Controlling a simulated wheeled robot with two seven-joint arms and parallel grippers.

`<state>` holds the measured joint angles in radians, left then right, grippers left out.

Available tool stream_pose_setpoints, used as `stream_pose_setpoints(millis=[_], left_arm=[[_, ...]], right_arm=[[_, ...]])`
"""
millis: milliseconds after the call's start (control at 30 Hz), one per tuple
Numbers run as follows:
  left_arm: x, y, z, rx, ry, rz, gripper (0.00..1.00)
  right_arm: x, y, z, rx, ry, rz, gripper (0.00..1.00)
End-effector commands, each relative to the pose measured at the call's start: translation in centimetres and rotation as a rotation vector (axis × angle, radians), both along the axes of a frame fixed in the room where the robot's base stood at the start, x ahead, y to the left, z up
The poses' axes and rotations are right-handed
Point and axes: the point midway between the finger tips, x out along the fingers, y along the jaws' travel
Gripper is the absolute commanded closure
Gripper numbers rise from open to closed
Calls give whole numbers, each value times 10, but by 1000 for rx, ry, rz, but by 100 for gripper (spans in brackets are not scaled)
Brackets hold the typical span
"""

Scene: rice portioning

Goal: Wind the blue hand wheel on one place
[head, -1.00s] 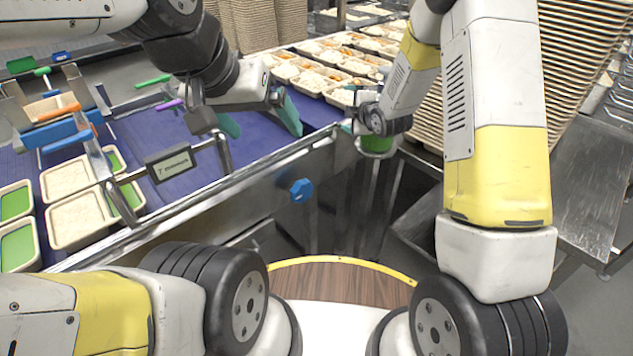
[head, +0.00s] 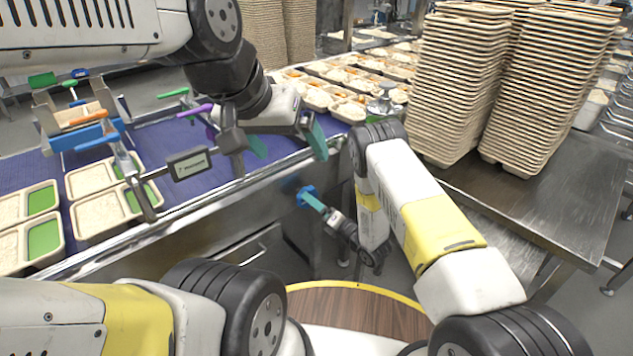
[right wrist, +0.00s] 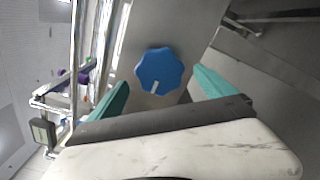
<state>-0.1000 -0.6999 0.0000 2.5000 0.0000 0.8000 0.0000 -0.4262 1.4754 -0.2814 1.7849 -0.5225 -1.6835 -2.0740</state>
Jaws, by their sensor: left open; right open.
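The blue hand wheel (head: 306,195) is on the steel side of the conveyor, below its edge. In the right wrist view the wheel (right wrist: 159,71) is lobed, faces the camera and carries a pale pointer mark on its lower part. My right gripper (head: 310,200) is at the wheel; in the right wrist view its teal fingers (right wrist: 158,90) are open, one on each side of the wheel with visible gaps in the picture. I cannot tell how far the fingertips are from it in depth. My left gripper (head: 287,142) is open and empty above the conveyor.
The blue conveyor belt (head: 180,145) carries rice trays (head: 100,215) at the left and several filled trays (head: 345,85) farther back. A guide frame with coloured handles (head: 95,130) stands over the belt. Tall tray stacks (head: 540,80) stand on a steel table (head: 560,190) at the right.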

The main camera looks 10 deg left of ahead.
Motion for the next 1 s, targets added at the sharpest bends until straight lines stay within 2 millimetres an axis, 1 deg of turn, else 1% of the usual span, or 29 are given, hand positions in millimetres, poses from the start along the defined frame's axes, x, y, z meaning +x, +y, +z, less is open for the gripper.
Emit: stream_pose_setpoints(millis=[100, 300, 433, 700, 767, 900, 967, 1000], left_arm=[[0, 0, 0, 0, 0, 0, 9], [0, 0, 0, 0, 0, 0, 9], [0, 0, 0, 0, 0, 0, 9], [0, 0, 0, 0, 0, 0, 9], [0, 0, 0, 0, 0, 0, 9], [0, 0, 0, 0, 0, 0, 9], [0, 0, 0, 0, 0, 0, 9], [0, 0, 0, 0, 0, 0, 9]], right_arm=[[13, 17, 1, 2, -2, 1, 6], [30, 38, 1, 2, 0, 0, 6], [35, 44, 1, 2, 1, -1, 6], [36, 45, 1, 1, 3, -2, 6], [36, 45, 1, 1, 3, -2, 18], [36, 45, 0, 1, 3, -2, 46], [36, 45, 0, 1, 3, -2, 57], [36, 45, 0, 1, 3, -2, 65]])
